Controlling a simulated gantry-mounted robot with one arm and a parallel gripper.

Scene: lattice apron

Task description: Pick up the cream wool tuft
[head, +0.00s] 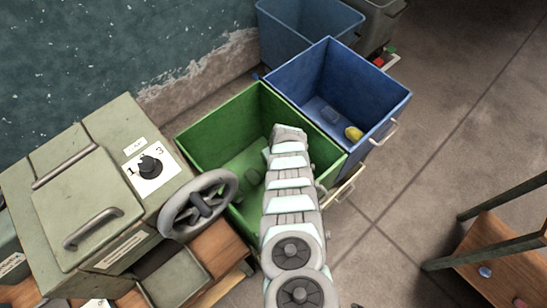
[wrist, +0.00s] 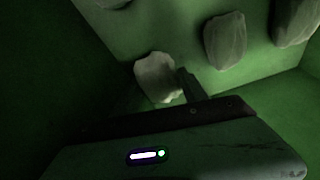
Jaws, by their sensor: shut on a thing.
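My gripper (wrist: 180,84) is inside the green bin (head: 222,120), with its dark finger against a pale, rough tuft (wrist: 156,76). It is shut on this tuft, which looks cream under the green-tinted light. Only one finger shows clearly; the other is hidden. In the head view my arm reaches over the bin's front side, and the gripper and the tuft cannot be made out there.
Other greyish lumps (wrist: 225,40) (wrist: 297,20) lie close by in the bin. A blue bin (head: 310,75) with a yellow object (head: 354,133) stands behind right. A grey-green machine with a handwheel (head: 198,205) stands left.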

